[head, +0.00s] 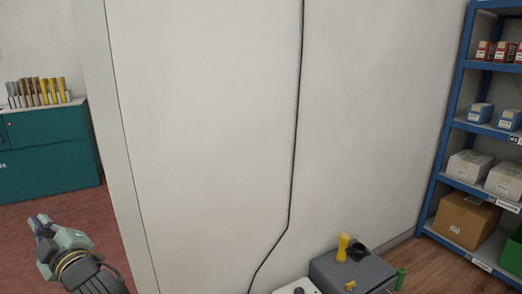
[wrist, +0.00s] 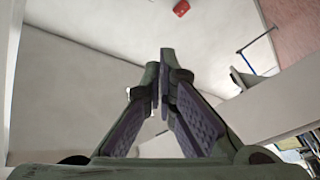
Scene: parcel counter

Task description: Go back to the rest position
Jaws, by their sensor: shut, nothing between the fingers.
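My gripper (head: 42,226) is at the lower left of the head view, raised in front of the reddish floor and left of the wall's edge. In the wrist view, the two fingers of my gripper (wrist: 163,85) come together at their tips with nothing held. The gripper is shut and empty, and it touches nothing that I can see.
A white wall (head: 205,130) with a black cable fills the middle. A blue shelf rack (head: 452,110) with boxes stands at the right. A grey box (head: 352,272) sits low in front.

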